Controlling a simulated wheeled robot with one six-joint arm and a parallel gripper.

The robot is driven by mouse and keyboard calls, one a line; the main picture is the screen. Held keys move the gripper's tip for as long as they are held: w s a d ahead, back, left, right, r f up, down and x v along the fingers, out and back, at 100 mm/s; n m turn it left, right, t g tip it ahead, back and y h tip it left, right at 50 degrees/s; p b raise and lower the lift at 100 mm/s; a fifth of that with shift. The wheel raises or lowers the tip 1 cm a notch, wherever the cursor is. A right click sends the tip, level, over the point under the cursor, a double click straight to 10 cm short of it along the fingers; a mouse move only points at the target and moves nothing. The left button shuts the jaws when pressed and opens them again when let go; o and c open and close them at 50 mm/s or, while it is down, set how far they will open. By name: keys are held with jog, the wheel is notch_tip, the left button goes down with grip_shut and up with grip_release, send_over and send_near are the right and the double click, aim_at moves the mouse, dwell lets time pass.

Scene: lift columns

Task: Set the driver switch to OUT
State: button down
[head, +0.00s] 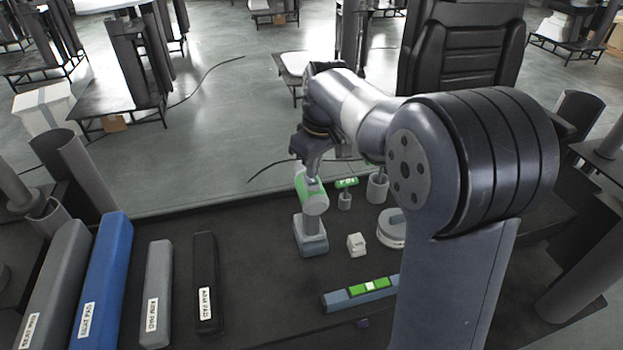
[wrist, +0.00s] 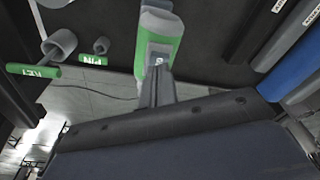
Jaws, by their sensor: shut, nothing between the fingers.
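The driver (head: 312,205) stands upright on the dark bench, with a green and pale grey body and a blue-grey foot. In the wrist view the driver (wrist: 160,30) is at the top middle, with a small white mark on its near end. My gripper (head: 313,176) is shut and empty, pointing down at the top of the driver. In the wrist view the closed fingertips (wrist: 157,76) are right at the driver's near end; I cannot tell whether they touch. The switch's position cannot be made out.
A green PIN tag (head: 346,183) on a small grey post stands right of the driver. A white block (head: 357,245), a round pale dish (head: 391,228) and a green-marked bar (head: 362,292) lie nearby. A black pad (head: 206,280), a grey pad (head: 157,290) and a blue pad (head: 105,275) lie left.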

aim_at(313, 181)
jog(key=shift+f+b, duration=0.4)
jog(key=shift+f, duration=0.3)
jog(key=shift+r, duration=0.1)
notch_tip(313, 181, up, 7)
jog(key=p, duration=0.6)
dwell(0.4)
jog(key=shift+f, duration=0.2)
notch_tip(313, 181, down, 7)
jog(key=b, duration=0.6)
jog(key=shift+r, duration=0.15)
jog(key=shift+r, duration=0.15)
